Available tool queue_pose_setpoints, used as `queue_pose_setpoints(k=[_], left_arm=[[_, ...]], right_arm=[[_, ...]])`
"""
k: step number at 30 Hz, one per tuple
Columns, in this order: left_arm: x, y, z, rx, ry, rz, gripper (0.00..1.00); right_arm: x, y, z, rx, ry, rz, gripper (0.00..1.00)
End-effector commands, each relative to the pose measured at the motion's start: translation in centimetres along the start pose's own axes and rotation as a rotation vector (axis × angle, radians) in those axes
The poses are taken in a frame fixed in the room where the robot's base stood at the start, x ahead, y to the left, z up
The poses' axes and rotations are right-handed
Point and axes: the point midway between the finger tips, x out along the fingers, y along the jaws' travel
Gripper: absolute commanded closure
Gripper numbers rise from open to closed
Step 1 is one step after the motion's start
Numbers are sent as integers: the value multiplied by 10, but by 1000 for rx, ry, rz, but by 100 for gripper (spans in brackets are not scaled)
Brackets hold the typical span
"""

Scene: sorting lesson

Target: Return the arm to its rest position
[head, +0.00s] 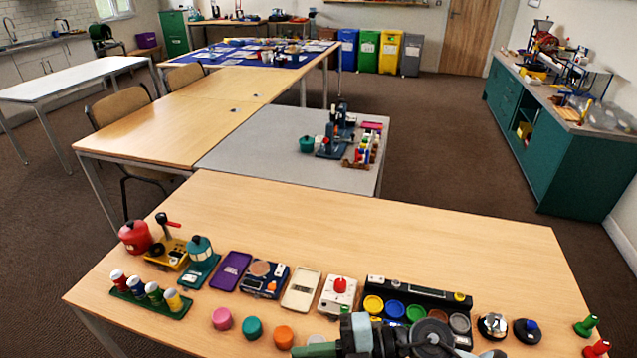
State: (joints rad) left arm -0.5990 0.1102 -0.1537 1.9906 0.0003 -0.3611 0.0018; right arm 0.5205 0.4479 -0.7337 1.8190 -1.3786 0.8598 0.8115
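Part of one of my arms (365,336) shows at the bottom edge, right of the middle. It is grey and black, and it lies in front of the near side of the wooden table (330,220). It looks like my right arm, but the bottom edge cuts it off. I cannot make out its fingertips, so I cannot tell if its gripper is open or shut. My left arm and gripper are not in view.
On the near table stand a red pot (135,237), a rack of small bottles (160,306), a purple case (230,271), a black tray with coloured discs (418,293) and several pucks. The table's far right half is clear. A grey table (260,150) adjoins behind.

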Motion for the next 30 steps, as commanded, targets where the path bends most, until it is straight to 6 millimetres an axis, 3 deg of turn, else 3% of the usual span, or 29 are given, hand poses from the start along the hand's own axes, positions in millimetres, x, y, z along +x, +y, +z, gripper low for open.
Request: queue_pose_setpoints(k=[3, 6, 11, 14, 19, 24, 27, 30], left_arm=[[-2, 0, 6, 0, -13, 0, 64], [-3, 0, 7, 0, -15, 0, 64], [-3, -1, 5, 3, -10, -1, 64], [-4, -2, 4, 5, -8, -1, 64], [-4, -3, 2, 8, -4, -2, 64], [-4, -4, 2, 10, -4, -3, 64], [-4, -4, 3, 11, -4, -3, 64], [-4, -4, 3, 11, -5, -3, 64]], right_arm=[[-4, 12, -6, 141, -37, 284, 100], [-19, 14, 2, 273, -119, 495, 100], [-59, -13, 25, 519, -326, 766, 100], [-88, -51, 38, 694, -490, 884, 100], [-134, -146, 39, 1021, -794, 983, 100], [-162, -238, 10, 1311, -1034, 970, 100], [-171, -276, -10, 1436, -1123, 942, 100], [-176, -300, -26, 1518, -1176, 916, 100]])
